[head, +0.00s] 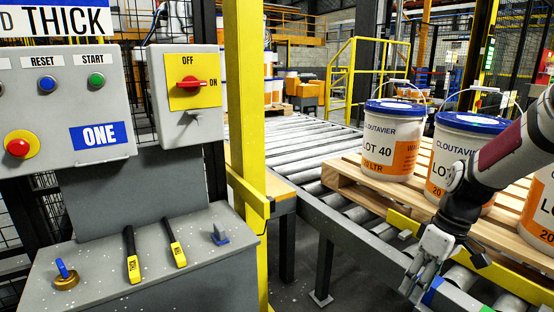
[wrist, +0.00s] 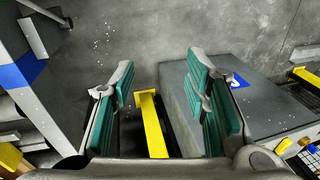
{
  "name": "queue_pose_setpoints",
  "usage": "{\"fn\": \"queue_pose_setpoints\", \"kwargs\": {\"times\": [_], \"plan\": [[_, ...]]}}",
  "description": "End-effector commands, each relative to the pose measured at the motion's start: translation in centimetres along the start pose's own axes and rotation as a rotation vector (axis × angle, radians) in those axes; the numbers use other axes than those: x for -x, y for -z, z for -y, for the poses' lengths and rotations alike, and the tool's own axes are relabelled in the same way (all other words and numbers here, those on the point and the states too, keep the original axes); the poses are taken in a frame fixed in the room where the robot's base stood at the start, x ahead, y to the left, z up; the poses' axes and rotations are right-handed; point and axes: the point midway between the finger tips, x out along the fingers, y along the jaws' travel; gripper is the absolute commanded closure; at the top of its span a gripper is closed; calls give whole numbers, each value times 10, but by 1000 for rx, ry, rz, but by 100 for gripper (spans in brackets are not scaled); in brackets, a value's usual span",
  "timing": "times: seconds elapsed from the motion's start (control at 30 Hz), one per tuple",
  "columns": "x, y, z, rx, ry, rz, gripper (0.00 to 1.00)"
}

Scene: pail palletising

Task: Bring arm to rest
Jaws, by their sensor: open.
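My gripper (head: 424,278) hangs at the lower right in the head view, at the end of my arm, in front of the conveyor's near side. In the wrist view my gripper (wrist: 160,82) is open, its green-padded fingers wide apart. Nothing is held between them. A yellow post (wrist: 153,125) shows in the gap, beyond the fingers, with grey floor around it.
White pails with blue lids (head: 393,140) stand on a wooden pallet (head: 345,183) on the roller conveyor (head: 310,145), close behind my arm. A control panel (head: 60,100) and grey console (head: 190,270) stand left, beside a yellow post (head: 246,120).

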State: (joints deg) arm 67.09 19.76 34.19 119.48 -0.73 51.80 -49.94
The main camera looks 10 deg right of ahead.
Motion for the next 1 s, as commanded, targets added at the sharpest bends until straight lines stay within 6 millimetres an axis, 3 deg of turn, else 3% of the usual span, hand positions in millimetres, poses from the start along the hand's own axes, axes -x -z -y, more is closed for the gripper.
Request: {"fn": "queue_pose_setpoints", "kwargs": {"times": [0.03, 0.27, 0.6, 0.8, 1.0], "plan": [[9, 2, 20, -2, -35, 37, 58], [44, -7, 98, -74, -169, 119, 58], [79, -50, 204, -189, -304, 51, 58], [83, -82, 244, -237, -303, -29, 58], [81, -107, 266, -263, -271, -85, 58]]}}
